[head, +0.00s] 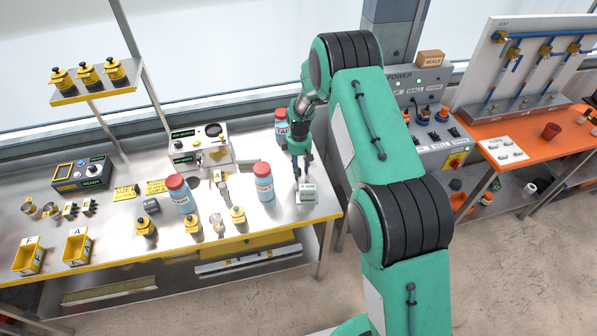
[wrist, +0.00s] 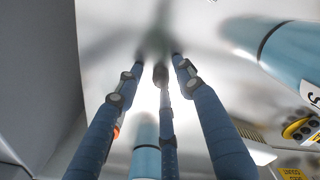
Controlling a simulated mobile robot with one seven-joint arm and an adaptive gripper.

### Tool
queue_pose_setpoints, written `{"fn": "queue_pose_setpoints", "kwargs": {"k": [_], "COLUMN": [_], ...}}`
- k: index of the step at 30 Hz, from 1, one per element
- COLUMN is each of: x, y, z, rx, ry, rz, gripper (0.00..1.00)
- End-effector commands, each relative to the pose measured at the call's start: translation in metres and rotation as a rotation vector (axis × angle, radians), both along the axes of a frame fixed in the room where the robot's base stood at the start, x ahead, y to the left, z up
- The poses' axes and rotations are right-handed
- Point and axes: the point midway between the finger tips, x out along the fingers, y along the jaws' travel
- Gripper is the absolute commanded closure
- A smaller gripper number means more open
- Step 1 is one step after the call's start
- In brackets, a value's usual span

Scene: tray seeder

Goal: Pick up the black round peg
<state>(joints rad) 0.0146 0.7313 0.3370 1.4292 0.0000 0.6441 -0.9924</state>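My gripper (head: 302,168) points down over the right end of the steel table, just behind a small grey labelled block (head: 308,194). In the wrist view its three blue-grey fingers (wrist: 158,62) stand apart with nothing visible between them. Only a blurred shadow shows on the bright surface beyond the tips. I cannot make out a black round peg for certain. Small dark pieces (head: 88,206) stand at the left of the table near the yellow bins, too small to tell their shape. A dark grey cylinder (head: 151,205) lies near the table's middle.
Blue bottles stand close to my gripper, one in front-left (head: 263,184) and one behind (head: 281,128); another (head: 181,194) is farther left. A white machine (head: 200,148), yellow-black knobs (head: 192,224) and yellow bins (head: 77,247) occupy the table. An orange bench (head: 540,148) stands right.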

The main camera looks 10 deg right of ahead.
Motion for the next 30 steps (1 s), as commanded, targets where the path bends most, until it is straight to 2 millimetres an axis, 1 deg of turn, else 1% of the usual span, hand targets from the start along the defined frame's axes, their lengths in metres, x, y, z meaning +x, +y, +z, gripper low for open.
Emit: {"fn": "queue_pose_setpoints", "kwargs": {"k": [1,3,4,14,19,23,26,30], "x": [0.000,0.000,0.000,0.000,0.000,0.001,0.001,0.001], "y": [0.000,0.000,0.000,0.000,0.000,0.000,0.000,0.000], "z": [0.000,0.000,0.000,0.000,0.006,0.019,0.032,0.054], "rx": [0.000,0.000,0.000,0.000,0.000,0.000,0.000,0.000], "ry": [0.000,0.000,0.000,0.000,-0.001,-0.002,-0.001,-0.002], "rz": [0.000,0.000,0.000,0.000,0.000,0.000,0.000,0.000], "gripper": [0.76,0.90,0.93,0.93,0.93,0.93,0.93,0.93]}}
